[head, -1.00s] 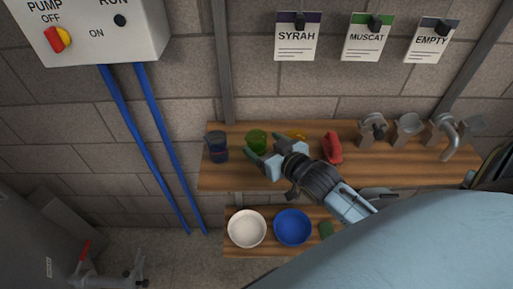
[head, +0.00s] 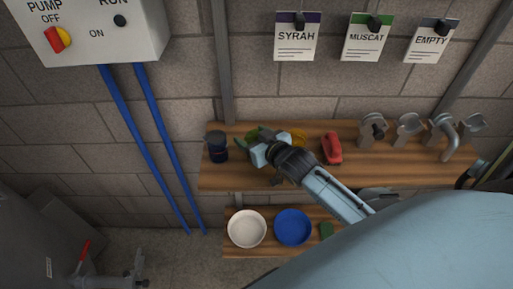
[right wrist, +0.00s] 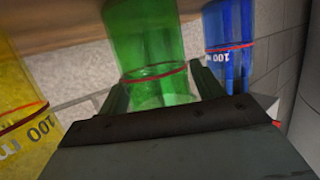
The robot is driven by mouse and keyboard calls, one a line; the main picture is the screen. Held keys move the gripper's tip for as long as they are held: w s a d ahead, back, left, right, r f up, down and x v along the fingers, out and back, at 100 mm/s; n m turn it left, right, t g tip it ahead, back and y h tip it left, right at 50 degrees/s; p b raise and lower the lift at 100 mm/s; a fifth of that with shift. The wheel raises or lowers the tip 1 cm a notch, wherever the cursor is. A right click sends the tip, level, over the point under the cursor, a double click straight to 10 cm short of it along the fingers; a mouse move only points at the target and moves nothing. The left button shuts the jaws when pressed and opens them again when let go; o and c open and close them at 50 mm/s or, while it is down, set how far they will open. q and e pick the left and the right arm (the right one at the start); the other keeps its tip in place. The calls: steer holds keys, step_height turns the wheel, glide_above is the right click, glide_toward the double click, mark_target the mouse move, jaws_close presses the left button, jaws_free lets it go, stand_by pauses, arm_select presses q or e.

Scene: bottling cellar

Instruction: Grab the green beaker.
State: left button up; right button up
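The green beaker (head: 252,133) stands on the upper wooden shelf, mostly hidden behind my right gripper (head: 254,145) in the head view. In the right wrist view the green beaker (right wrist: 148,50) is large and central, with a red line around it. The fingers of my right gripper (right wrist: 162,92) lie on either side of its near end. They look open around it, with no clear grip on the glass. My left gripper is not in view.
A blue beaker (head: 216,147) stands left of the green one, and a yellow beaker (head: 298,138) stands close on its right. A red object (head: 332,148) and metal fittings (head: 408,128) are further right. A white bowl (head: 247,229) and a blue bowl (head: 292,227) sit on the lower shelf.

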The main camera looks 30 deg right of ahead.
steer(key=c, duration=0.8)
steer(key=shift+o, duration=0.2)
steer(key=shift+r, duration=0.1)
